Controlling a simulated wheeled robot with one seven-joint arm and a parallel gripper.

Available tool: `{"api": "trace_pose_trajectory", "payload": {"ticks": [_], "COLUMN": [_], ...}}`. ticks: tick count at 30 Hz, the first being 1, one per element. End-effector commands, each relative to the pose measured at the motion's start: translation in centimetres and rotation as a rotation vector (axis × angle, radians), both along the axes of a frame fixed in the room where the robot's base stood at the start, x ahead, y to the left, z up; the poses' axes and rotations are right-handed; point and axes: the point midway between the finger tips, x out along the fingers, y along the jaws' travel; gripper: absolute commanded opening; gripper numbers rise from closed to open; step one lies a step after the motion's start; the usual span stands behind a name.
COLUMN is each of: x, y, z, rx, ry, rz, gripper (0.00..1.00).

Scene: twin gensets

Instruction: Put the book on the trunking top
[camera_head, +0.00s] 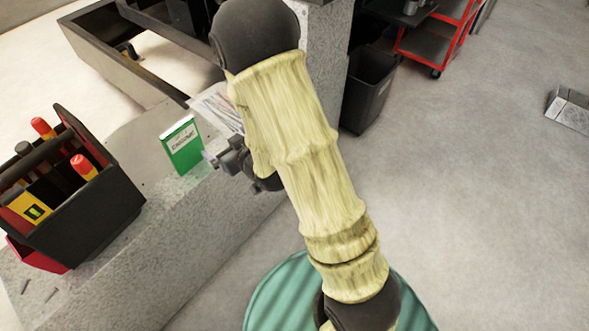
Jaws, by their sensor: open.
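A green book (184,153) with a white label band stands upright on a grey speckled ledge (165,226). My gripper (211,160) is open, at the right edge of the book, and mostly hidden by my arm. I cannot tell whether its fingers touch the book or are around it. A grey metallic box-like length (571,108) lies at the far right edge of the picture, partly cut off. I cannot tell for sure which surface is the trunking top.
A black tool carrier (92,218) with red-handled tools stands left of the book on the ledge. Printed papers (216,104) lie behind the book. A dark bin (368,88) and a red cart (437,45) stand at the back.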

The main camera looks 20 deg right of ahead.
Motion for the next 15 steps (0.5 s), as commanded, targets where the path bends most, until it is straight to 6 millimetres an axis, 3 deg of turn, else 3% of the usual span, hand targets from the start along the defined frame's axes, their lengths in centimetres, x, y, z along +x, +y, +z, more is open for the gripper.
{"api": "trace_pose_trajectory", "payload": {"ticks": [8,15], "x": [-2.1,-6.7], "y": [-5.2,-9.0], "z": [0.7,1.7], "rx": [-0.099,-0.145], "ry": [0.279,0.541], "rz": [-0.146,-0.255], "gripper": [1.0,1.0]}}
